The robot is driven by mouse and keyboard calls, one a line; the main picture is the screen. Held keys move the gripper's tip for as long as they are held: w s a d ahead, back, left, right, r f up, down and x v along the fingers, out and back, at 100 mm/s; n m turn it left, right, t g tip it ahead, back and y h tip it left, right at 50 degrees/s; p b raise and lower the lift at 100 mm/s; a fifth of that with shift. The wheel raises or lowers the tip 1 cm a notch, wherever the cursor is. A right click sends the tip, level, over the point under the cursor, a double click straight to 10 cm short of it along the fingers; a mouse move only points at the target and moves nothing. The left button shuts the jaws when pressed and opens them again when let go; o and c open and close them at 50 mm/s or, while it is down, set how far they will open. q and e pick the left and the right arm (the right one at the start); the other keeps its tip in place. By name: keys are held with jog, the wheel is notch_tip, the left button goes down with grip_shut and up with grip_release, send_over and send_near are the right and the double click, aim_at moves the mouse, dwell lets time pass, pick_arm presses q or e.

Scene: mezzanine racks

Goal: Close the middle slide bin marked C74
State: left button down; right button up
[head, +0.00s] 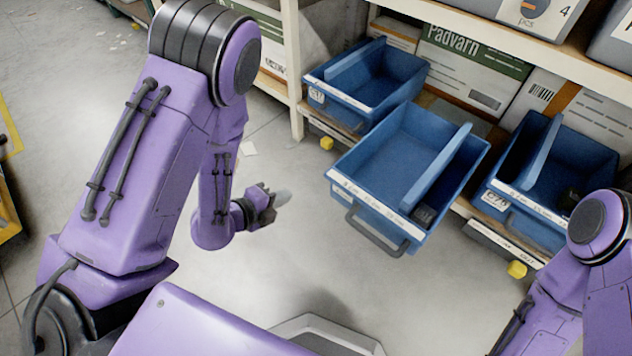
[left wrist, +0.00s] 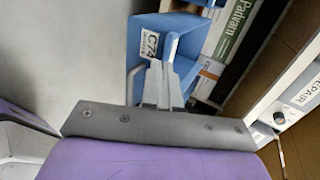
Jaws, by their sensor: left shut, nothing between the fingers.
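The middle slide bin (head: 375,160) is blue, with a white front strip and a dark handle (head: 377,230). In the head view it stands pulled well out from the shelf, between two other blue bins. My left gripper (head: 280,197) is shut and empty, in the open to the left of the middle bin and apart from it. In the left wrist view, the shut fingers (left wrist: 157,85) appear in front of a blue bin (left wrist: 165,28) with a label reading C74 (left wrist: 151,46). My right arm shows at the lower right, but its gripper is out of view.
A left blue bin (head: 362,85) and a right blue bin (head: 575,170) sit on the same shelf. A Padvarn box (head: 470,65) stands behind. A white rack post (head: 293,70) rises left of the bins. The grey floor (head: 255,290) before them is clear.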

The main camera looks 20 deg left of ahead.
pick_arm(q)
jog(key=w+r+b+x, duration=0.1)
jog(key=b+x, duration=0.1)
jog(key=x, duration=1.1)
jog(key=shift+r, duration=0.35)
jog(key=shift+w+d, duration=0.1)
jog(key=shift+w, duration=0.05)
